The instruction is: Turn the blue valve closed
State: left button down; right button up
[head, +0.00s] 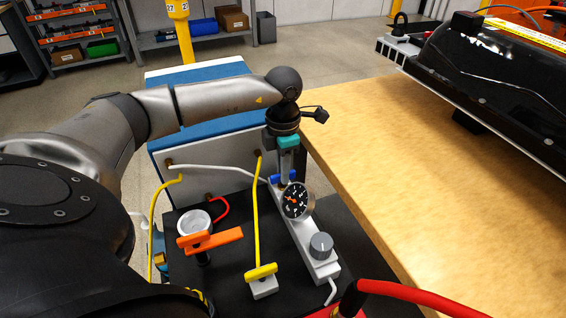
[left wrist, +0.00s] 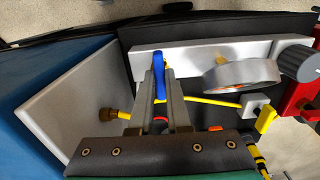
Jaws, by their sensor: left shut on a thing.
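The blue valve (head: 276,178) sits at the far end of a pale grey manifold bar (head: 304,238), partly hidden by my left gripper (head: 286,177). The gripper reaches down from above with its fingers at the valve. In the left wrist view the blue handle (left wrist: 158,78) stands between the two fingertips (left wrist: 159,72), and its long side runs along the fingers, across the bar. The gripper is shut on this handle. My right gripper is not in view.
A round gauge (head: 296,201) and a grey knob (head: 321,245) sit close by on the bar. An orange lever (head: 210,240) and a yellow handle (head: 261,272) stand left of it. A wooden table (head: 430,190) lies to the right, and a red hose (head: 420,294) crosses the lower right.

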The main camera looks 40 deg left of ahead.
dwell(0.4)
pick_arm(q)
jog(key=c, duration=0.9)
grip_release()
jog(key=shift+r, duration=0.15)
jog(key=shift+r, duration=0.25)
notch_tip(320, 180, up, 14)
jog(key=p, duration=0.4)
jog(key=shift+r, duration=0.25)
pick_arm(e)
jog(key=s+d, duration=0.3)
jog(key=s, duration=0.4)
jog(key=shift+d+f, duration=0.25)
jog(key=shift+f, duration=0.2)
pick_arm(q)
jog(key=shift+p, duration=0.3)
